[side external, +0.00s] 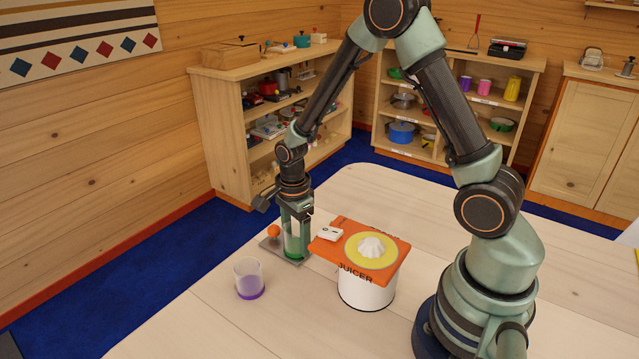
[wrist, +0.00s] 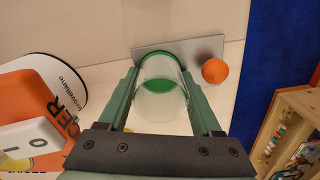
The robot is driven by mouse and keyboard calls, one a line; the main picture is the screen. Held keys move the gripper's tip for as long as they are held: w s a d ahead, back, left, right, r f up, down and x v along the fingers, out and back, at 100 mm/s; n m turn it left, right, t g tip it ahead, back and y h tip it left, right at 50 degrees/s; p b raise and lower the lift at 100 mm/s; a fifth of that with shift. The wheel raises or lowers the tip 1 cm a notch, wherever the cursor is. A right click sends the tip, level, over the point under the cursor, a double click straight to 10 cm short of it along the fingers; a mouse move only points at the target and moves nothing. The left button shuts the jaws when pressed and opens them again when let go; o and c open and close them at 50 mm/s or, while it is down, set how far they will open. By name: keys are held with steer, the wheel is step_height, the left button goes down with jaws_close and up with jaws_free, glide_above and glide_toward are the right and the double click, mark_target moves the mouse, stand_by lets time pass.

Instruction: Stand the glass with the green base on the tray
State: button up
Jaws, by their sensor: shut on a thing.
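The glass with the green base (side external: 294,247) is upright between the fingers of my gripper (side external: 294,226). My gripper is shut on its sides. In the wrist view the clear glass (wrist: 160,100) sits between the two green fingers (wrist: 162,92), with its green base at the far end. The tray (side external: 271,245) is a thin grey plate on the table. The glass's base overlaps the tray in both views; whether it touches the tray or hangs just above it, I cannot tell. The tray also shows in the wrist view (wrist: 205,46).
An orange ball (side external: 274,231) is at the tray's edge. A glass with a purple base (side external: 249,279) stands in front of the tray. A white juicer (side external: 366,290) with an orange top stands close on the right. The table's front is clear.

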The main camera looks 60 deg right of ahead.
mark_target(295, 227)
steer(key=o, duration=1.4)
steer(key=shift+o, duration=0.2)
step_height(295, 227, up, 10)
steer(key=s+a+r+n+t, duration=0.1)
steer(key=s+r+n, duration=0.3)
steer(key=n, duration=0.6)
steer(key=s+a+r+n+t, duration=0.1)
steer(key=s+r+n+t, duration=0.3)
steer(key=r+n, duration=0.5)
steer(key=shift+s+a+r+n+t, duration=0.15)
steer(key=shift+s+r+n+t, duration=0.15)
steer(key=shift+s+n, duration=0.55)
steer(key=shift+w, duration=0.2)
